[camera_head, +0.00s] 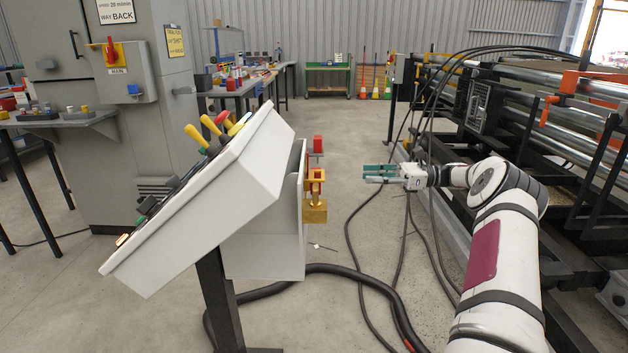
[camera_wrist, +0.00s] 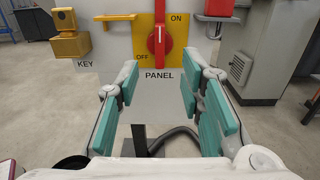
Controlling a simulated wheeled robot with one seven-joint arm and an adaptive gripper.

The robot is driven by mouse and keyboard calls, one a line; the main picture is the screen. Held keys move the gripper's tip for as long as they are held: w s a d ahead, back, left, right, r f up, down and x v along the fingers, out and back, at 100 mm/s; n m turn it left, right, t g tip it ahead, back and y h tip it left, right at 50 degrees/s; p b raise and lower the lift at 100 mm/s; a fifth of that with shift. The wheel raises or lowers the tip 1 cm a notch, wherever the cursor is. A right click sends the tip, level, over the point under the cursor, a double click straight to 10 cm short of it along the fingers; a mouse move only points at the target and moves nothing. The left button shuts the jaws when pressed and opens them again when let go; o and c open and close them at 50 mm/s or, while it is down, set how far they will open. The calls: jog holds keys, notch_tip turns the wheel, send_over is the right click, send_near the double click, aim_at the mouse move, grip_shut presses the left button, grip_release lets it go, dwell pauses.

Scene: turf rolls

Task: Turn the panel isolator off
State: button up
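The panel isolator (camera_wrist: 160,38) is a red rotary handle on a yellow plate in the wrist view, above the word PANEL. Its grip stands upright. OFF is printed at the plate's lower left and ON at its upper right. In the head view my gripper (camera_head: 367,174) points left at the console's side, with a clear gap between.
A brass block (camera_wrist: 71,43) labelled KEY sits left of the plate, a red box (camera_wrist: 215,8) to its right. The sloped console (camera_head: 220,190) carries yellow and red knobs. A MAIN switch (camera_head: 110,50) is on the grey cabinet. Black cables (camera_head: 355,225) lie on the floor; machinery stands right.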

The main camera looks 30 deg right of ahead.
jog(key=b+x, duration=0.2)
jog(key=x, duration=1.1)
jog(key=shift+w+a+b, duration=0.25)
jog(key=shift+b, duration=0.05)
grip_shut()
